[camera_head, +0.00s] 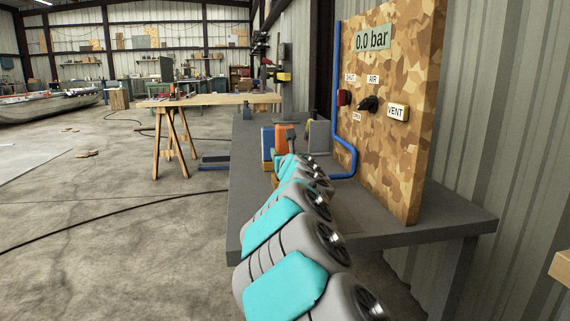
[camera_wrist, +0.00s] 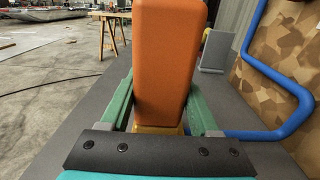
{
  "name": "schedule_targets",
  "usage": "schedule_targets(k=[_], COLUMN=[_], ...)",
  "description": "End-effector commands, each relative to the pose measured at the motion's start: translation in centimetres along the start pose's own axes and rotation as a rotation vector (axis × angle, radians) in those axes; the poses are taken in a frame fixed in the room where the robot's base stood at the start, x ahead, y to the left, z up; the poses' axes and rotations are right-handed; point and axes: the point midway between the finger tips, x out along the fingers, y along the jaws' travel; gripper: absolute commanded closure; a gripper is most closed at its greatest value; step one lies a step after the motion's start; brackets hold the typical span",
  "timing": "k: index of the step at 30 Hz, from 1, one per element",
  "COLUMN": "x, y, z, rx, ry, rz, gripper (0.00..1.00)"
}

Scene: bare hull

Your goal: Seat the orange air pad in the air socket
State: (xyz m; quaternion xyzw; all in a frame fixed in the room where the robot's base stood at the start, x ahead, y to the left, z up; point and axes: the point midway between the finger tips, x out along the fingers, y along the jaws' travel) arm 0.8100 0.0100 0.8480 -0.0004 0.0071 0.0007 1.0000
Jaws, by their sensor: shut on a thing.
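The orange air pad (camera_wrist: 168,60) stands upright between the two green fingers of my gripper (camera_wrist: 160,95) in the wrist view. The fingers are shut on its sides. A yellow piece (camera_wrist: 170,130) shows just below the pad; I cannot tell whether it is part of the pad or a separate thing. In the head view the orange pad (camera_head: 281,134) is partly hidden by my gripper (camera_head: 290,140), over the grey bench. The air socket cannot be made out clearly. A blue pipe (camera_wrist: 268,70) runs at bench level towards the pad, its end hidden behind my gripper.
A blue block (camera_head: 267,140) stands just left of the pad. A grey upright plate (camera_head: 319,138) stands to its right. A camouflage panel (camera_head: 400,150) with a "0.0 bar" display, a black lever (camera_head: 368,104) and a red knob (camera_head: 344,97) rises at the right. The bench (camera_head: 243,180) is clear at left.

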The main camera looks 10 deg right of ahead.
Motion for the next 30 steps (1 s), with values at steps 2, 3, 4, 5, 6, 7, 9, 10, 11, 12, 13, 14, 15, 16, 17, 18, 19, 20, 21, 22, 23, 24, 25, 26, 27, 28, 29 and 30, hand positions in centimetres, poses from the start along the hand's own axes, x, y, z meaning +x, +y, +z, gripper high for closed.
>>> schedule_targets(k=[2,3,4,5,6,7,9,10,11,12,13,14,15,16,17,18,19,20,21,22,23,24,25,26,27,28,29,30], x=[0.8,1.1,1.2,1.4,1.4,1.5,1.5,1.5,1.5,1.5,1.5,1.5,1.5,1.5,1.5,1.5,1.5,1.5,1.5,1.5,1.5,1.5,1.5,1.5,1.5,1.5,1.5,1.5], y=[-0.3,-0.4,-0.4,-0.5,-0.5,-0.5,-0.5,-0.5,-0.5,-0.5,-0.5,-0.5,-0.4,-0.4,-0.4,-0.4,-0.5,-0.5,-0.5,-0.5,-0.5,-0.5,-0.5,-0.5,-0.5,-0.5,-0.5,-0.5], z=[-0.2,-0.3,-0.3,-0.2,-0.2,-0.3,-0.8,-1.1,-1.5,-2.1,-2.6,-3.1,-3.6,-3.8,-3.9,-3.9,-3.9,-3.8,-3.7,-3.6,-3.6,-3.7,-3.7,-3.8,-4.0,-4.1,-3.9,-3.9], rx=[0.003,0.003,0.002,0.002,0.002,0.002,0.002,0.002,0.002,0.003,0.004,0.003,0.003,0.002,0.002,0.002,0.002,0.001,0.001,0.001,0.001,0.001,0.001,0.001,0.000,0.000,0.000,0.001], ry=[0.002,0.003,0.002,0.002,0.001,0.001,0.001,0.001,0.002,0.002,0.002,0.002,0.002,0.002,0.001,0.001,0.001,0.001,0.000,0.000,0.000,0.001,0.001,0.001,0.001,0.000,0.001,0.001], rz=[0.001,0.000,0.000,0.000,0.000,0.000,0.000,-0.001,-0.001,-0.001,-0.001,-0.001,0.000,0.000,0.000,0.000,-0.001,-0.001,-0.001,-0.001,-0.001,-0.001,-0.001,-0.001,-0.001,-0.001,-0.001,-0.001], gripper=[1.00,1.00,1.00,1.00,1.00,1.00,1.00,1.00,1.00,1.00,1.00,1.00,1.00,1.00,1.00,1.00,1.00,1.00,1.00,1.00,1.00,1.00,1.00,1.00,1.00,1.00,0.34,0.30])
